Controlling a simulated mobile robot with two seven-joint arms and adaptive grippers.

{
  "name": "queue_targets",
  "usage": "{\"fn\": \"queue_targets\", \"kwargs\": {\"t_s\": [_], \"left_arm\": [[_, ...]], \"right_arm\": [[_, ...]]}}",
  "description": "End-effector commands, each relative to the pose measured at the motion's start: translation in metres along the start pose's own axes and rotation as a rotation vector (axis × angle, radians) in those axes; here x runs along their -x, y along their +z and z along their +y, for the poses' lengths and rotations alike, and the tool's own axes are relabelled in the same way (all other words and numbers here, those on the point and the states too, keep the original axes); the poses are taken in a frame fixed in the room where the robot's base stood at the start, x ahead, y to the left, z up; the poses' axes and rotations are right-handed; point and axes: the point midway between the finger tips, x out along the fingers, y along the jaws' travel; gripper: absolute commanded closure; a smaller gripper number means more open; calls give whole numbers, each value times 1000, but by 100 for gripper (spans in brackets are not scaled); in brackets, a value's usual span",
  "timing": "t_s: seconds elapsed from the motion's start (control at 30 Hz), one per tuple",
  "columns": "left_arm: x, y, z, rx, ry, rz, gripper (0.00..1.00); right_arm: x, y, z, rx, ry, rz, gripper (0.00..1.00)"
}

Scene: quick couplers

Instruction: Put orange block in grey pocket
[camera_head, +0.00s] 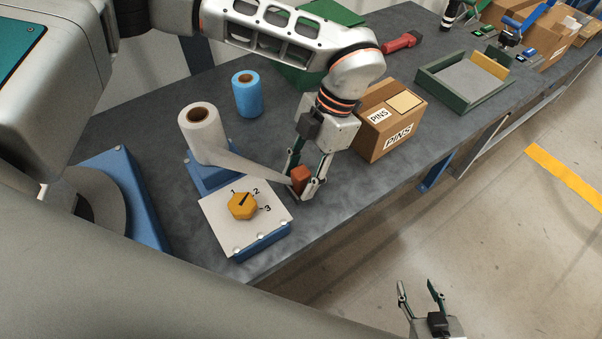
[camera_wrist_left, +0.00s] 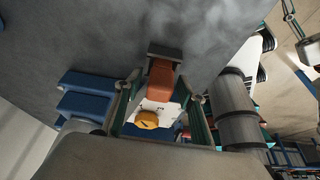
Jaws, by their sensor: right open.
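The orange block (camera_head: 300,176) is between the fingers of my left gripper (camera_head: 300,188), low over the table beside the dial box. In the left wrist view the orange block (camera_wrist_left: 160,80) stands between the left gripper's fingers (camera_wrist_left: 160,88). Whether the fingers press on it is unclear. A dark grey piece (camera_wrist_left: 165,51) lies at the block's far end; I cannot tell whether it is the grey pocket or whether the block is inside it. No grey pocket is clearly visible in the head view. My right gripper (camera_head: 418,287) is open and empty, off the table at lower right.
The white-topped box with a yellow dial (camera_head: 242,206) stands left of the left gripper. A white roll (camera_head: 203,132) with a trailing strip and a blue roll (camera_head: 247,94) stand behind. A PINS carton (camera_head: 392,118) is close on the right. A green-walled tray (camera_head: 465,80) lies further right.

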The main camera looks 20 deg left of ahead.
Motion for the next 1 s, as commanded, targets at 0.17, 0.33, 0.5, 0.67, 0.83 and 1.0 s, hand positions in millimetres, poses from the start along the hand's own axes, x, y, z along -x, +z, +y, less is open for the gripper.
{"fn": "queue_targets", "kwargs": {"t_s": [0.17,0.33,0.5,0.67,0.83,1.0], "left_arm": [[6,-1,0,0,1,-2,60],[32,0,0,1,3,-4,60],[69,0,0,2,3,-4,60],[98,-1,0,1,2,-2,60],[117,-1,0,2,1,-1,60],[123,-1,0,0,0,1,60]], "right_arm": [[0,-1,0,0,0,1,55],[0,-1,0,0,0,1,55],[0,-1,0,-1,0,1,55],[1,-2,0,-1,-1,2,55],[1,-2,0,-1,-1,1,55],[1,-1,-1,-2,-2,1,55]]}}
